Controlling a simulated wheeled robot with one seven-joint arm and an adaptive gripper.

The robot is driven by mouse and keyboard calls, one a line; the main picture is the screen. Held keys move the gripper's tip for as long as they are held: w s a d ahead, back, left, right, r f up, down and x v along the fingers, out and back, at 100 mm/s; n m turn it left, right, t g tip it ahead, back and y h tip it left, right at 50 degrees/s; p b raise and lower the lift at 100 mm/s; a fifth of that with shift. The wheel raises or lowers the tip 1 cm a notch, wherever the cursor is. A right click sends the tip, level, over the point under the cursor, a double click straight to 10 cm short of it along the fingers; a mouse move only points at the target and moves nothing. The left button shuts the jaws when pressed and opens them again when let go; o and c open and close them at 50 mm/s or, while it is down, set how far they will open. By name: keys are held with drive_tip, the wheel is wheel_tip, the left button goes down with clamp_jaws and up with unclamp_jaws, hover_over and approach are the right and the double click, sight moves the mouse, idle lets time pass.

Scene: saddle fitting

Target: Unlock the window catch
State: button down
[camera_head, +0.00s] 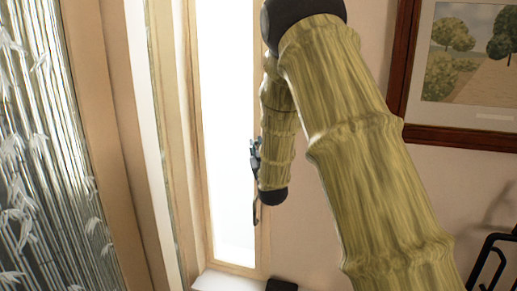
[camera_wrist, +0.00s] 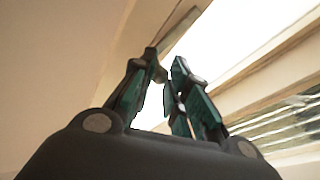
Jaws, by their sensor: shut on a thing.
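The window catch (camera_head: 255,213) shows in the head view as a small, thin dark piece on the window's right frame, just below my gripper (camera_head: 255,155). My gripper is partly hidden behind my arm there. In the wrist view my gripper (camera_wrist: 165,72) has its green-padded fingers drawn close together, shut on the catch. A narrow dark-edged strip (camera_wrist: 180,28), which looks like part of the catch, runs up and right from the fingertips. The exact contact is small and hard to make out.
The bright, narrow window (camera_head: 228,130) stands behind my arm, with a pale sill below. A framed landscape picture (camera_head: 465,60) hangs on the wall at right. A black metal object (camera_head: 490,262) is at lower right. Patterned glass (camera_head: 45,150) fills the left side.

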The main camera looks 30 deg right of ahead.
drive_tip(key=c, duration=1.4)
unclamp_jaws()
drive_tip(key=shift+o, duration=0.2)
drive_tip(key=v, duration=1.2)
drive_tip(key=shift+f, duration=0.1)
drive_tip(key=s+a+f+g+y, duration=0.2)
drive_tip(key=s+a+f+g, duration=0.15)
drive_tip(key=f, duration=0.95)
drive_tip(key=s+a+f+g+y, duration=0.1)
drive_tip(key=s+a+f+g, duration=0.3)
drive_tip(key=f, duration=0.9)
drive_tip(key=s+a+f+g+y, duration=0.2)
drive_tip(key=s+a+f, duration=0.3)
drive_tip(key=f, duration=0.8)
drive_tip(key=s+a+f+g+y, duration=0.1)
drive_tip(key=s+a+f+g, duration=0.2)
drive_tip(key=s, duration=0.7)
drive_tip(key=s+a+f+g+y, duration=0.1)
drive_tip(key=s+a+f+g, duration=0.2)
drive_tip(key=s+f, duration=0.5)
drive_tip(key=s+a+f+g+y, duration=0.1)
drive_tip(key=s+a+f+g, duration=0.2)
drive_tip(key=s+f, duration=0.3)
drive_tip(key=s+a, duration=0.1)
drive_tip(key=s, duration=0.4)
drive_tip(key=shift+s+a+g, duration=0.35)
drive_tip(key=shift+s, duration=0.05)
